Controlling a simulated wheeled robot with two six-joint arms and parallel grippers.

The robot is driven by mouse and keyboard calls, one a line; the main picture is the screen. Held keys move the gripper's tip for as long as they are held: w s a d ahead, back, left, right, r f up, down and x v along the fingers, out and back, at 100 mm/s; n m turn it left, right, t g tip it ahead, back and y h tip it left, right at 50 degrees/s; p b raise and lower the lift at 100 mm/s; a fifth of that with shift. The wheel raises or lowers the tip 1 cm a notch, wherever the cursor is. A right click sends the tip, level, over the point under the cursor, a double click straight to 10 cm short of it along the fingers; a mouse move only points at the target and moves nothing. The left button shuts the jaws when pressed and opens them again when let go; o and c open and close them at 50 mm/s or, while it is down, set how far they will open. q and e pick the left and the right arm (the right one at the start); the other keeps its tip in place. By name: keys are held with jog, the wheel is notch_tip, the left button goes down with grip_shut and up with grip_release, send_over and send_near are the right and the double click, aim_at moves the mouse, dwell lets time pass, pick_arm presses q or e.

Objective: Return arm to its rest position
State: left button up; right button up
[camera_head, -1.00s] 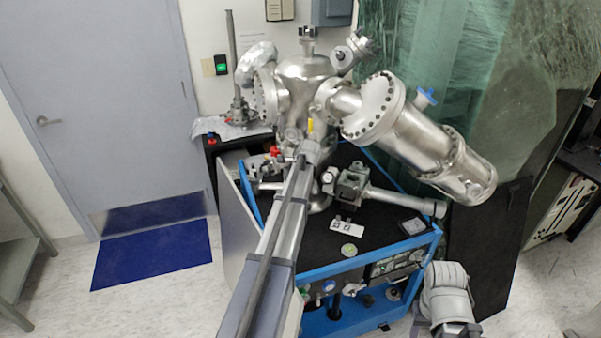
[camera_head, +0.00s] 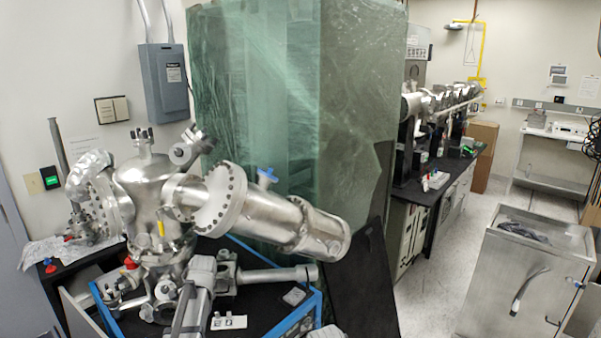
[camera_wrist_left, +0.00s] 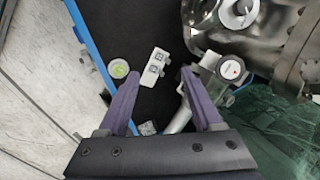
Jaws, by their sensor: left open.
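My left arm (camera_head: 196,290) rises from the bottom edge of the head view in front of the steel vacuum chamber (camera_head: 150,195). Its fingers cannot be made out there. In the left wrist view my left gripper (camera_wrist_left: 159,73) is open, with its two purple fingers apart and nothing held. Steel chamber parts (camera_wrist_left: 275,45) lie close on the right. My right gripper is not in view.
The blue-edged cart (camera_head: 290,322) carries the chamber. A large steel cylinder (camera_head: 265,215) juts right. A green film-wrapped object (camera_head: 290,110) stands behind. A steel cabinet (camera_head: 525,280) stands at right, with open floor (camera_head: 430,275) to its left.

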pick_arm(q)
jog(key=s+d+f+n+g+h+b, duration=0.1)
jog(key=s+d+f+n+g, duration=0.1)
jog(key=s+d, duration=1.1)
jog(key=s+d+f+n+g+b, duration=0.1)
jog(key=s+d+f+n+g, duration=0.1)
jog(key=s+d, duration=1.1)
jog(key=s+n, duration=0.1)
jog(key=s, duration=0.2)
jog(key=shift+s+d+f+n+h, duration=0.2)
jog(key=shift+s+n+h, duration=0.1)
jog(key=shift+h, duration=0.1)
jog(key=shift+o, duration=0.2)
